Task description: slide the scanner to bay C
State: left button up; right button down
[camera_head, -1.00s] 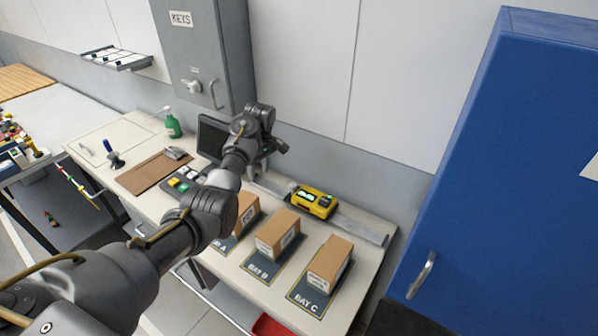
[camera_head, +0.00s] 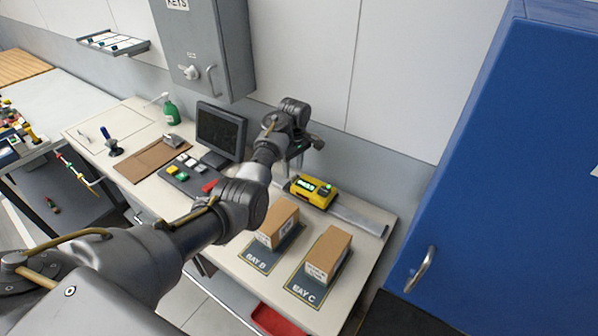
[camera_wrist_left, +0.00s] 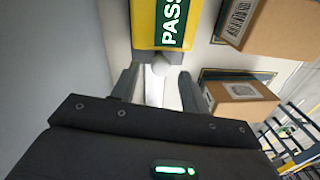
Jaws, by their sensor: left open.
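The yellow scanner (camera_head: 312,190) sits on a silver rail (camera_head: 358,216) along the back of the bench, behind the bay B box. Its lit green display reads "PASS" in the left wrist view (camera_wrist_left: 172,22). My left gripper (camera_head: 299,160) is over the rail at the scanner's left end. In the wrist view its open fingers (camera_wrist_left: 160,85) point at the scanner's near end, with a pale knob-like part between them; I cannot tell whether they touch it. The bay C mat (camera_head: 304,291) lies at the right with a box (camera_head: 328,253) on it. My right gripper is out of view.
A cardboard box (camera_head: 278,223) stands on the bay B mat (camera_head: 257,262). A monitor (camera_head: 220,132) and a panel of coloured buttons (camera_head: 190,172) are left of my arm. A blue cabinet (camera_head: 490,150) stands right of the bench. The rail right of the scanner is clear.

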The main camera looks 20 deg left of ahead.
pick_arm(q)
jog(key=shift+s+f, duration=0.1)
jog(key=shift+f, duration=1.05)
grip_shut()
